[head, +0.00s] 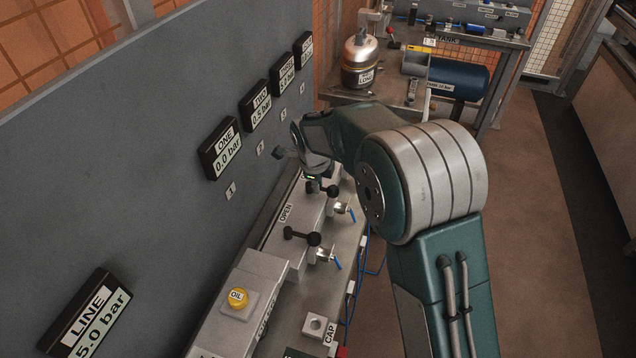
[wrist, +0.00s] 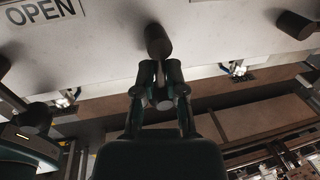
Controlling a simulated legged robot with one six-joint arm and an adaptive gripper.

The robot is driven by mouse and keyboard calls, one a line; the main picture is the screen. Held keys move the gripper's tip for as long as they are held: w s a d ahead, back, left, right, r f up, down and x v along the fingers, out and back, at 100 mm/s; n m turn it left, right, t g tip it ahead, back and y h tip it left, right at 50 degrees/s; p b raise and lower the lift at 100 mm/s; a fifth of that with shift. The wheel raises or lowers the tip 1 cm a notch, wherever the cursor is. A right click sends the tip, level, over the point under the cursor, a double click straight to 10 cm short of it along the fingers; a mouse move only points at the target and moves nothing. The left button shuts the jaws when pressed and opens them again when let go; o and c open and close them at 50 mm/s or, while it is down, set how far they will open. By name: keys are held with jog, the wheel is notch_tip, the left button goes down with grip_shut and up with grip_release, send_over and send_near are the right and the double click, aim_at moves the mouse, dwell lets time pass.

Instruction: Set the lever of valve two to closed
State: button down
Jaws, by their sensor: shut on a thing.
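My gripper (wrist: 160,80) is shut on a dark valve lever in the wrist view. Its two fingers press on the thin shaft, and the lever's round dark knob (wrist: 157,42) shows just beyond the fingertips. In the head view my wrist (head: 316,145) is over the valve row and hides the fingertips, so I cannot tell the valve number from it. A black lever with a ball knob (head: 323,188) shows just below my wrist, and another lever (head: 303,237) shows nearer. The gauge TWO (head: 261,106) reads 0.5 bar.
An OPEN label (wrist: 44,12) is on the valve housing. Other levers (wrist: 36,118) (wrist: 295,25) stand on both sides of my gripper. The grey panel (head: 150,120) with gauges rises at left. The floor at right is clear.

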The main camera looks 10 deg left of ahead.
jog(key=shift+a, duration=0.1)
dwell(0.4)
jog(key=c, duration=0.7)
grip_release()
jog(key=shift+a, duration=0.15)
jog(key=shift+r, duration=0.15)
notch_tip(320, 180, up, 11)
jog(key=s, duration=0.2)
jog(key=shift+a+r, duration=0.15)
jog(key=shift+a, duration=0.05)
jog(key=shift+s, duration=0.1)
